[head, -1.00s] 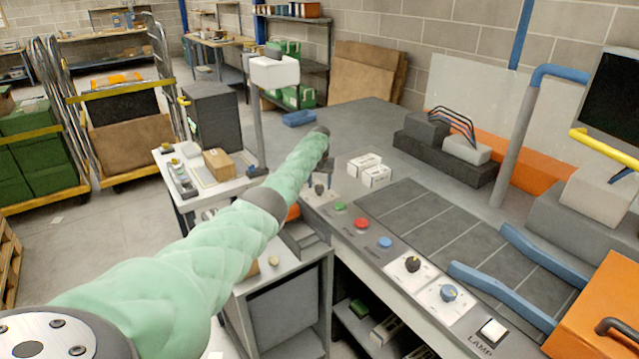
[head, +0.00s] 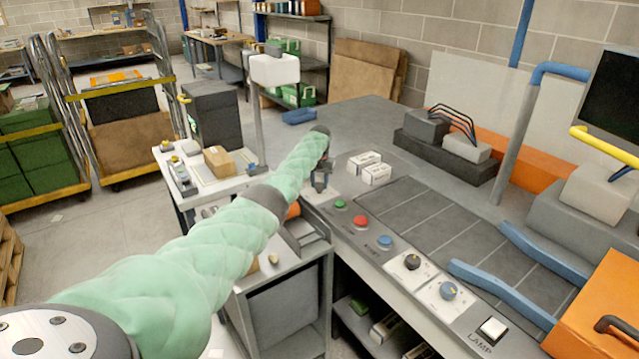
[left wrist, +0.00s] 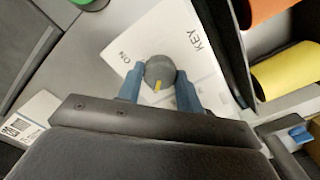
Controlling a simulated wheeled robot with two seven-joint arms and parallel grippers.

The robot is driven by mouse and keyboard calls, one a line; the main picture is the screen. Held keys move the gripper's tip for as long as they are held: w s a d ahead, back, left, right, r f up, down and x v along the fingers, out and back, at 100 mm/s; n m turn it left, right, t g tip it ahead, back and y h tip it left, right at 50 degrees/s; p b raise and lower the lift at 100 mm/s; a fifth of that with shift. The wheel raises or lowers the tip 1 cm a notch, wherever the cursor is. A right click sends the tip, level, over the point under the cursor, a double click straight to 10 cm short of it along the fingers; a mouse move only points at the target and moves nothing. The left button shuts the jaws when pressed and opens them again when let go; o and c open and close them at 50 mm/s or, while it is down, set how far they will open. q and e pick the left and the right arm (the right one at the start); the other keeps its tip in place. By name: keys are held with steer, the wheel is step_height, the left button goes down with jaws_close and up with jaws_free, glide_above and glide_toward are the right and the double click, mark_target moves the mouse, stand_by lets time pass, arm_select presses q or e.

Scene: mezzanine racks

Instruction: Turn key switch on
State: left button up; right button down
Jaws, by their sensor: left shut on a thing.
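The key switch is a round dark grey knob (left wrist: 160,70) with a yellow mark, on a white plate (left wrist: 205,68) lettered KEY and ON. In the left wrist view the yellow mark points toward the bottom of the picture, away from the ON lettering. My left gripper (left wrist: 160,85) is shut on the knob, one blue finger on each side. In the head view my left gripper (head: 321,182) is down at the far end of the console's control row and mostly hides the knob. My right gripper is not in view.
White boxes (head: 376,174) stand just right of the gripper.

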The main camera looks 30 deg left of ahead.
mark_target(319, 184)
arm_select(q)
steer(key=shift+m, duration=0.6)
steer(key=m+b, duration=0.1)
steer(key=m, duration=0.2)
steer(key=shift+m, duration=0.3)
steer(key=m, duration=0.3)
steer(key=shift+m, duration=0.3)
steer(key=m+b, duration=0.1)
steer(key=m, duration=0.1)
steer(key=shift+m, duration=1.7)
steer(key=shift+m+b, duration=0.3)
steer(key=shift+m, duration=0.7)
steer(key=shift+r+m+b, duration=0.1)
steer(key=shift+m+b, duration=0.2)
steer(key=shift+m, duration=0.6)
steer(key=o, duration=1)
steer(key=shift+r, duration=0.25)
step_height(319, 184, up, 7)
steer(key=shift+r+b, duration=0.1)
steer(key=shift+b, duration=1)
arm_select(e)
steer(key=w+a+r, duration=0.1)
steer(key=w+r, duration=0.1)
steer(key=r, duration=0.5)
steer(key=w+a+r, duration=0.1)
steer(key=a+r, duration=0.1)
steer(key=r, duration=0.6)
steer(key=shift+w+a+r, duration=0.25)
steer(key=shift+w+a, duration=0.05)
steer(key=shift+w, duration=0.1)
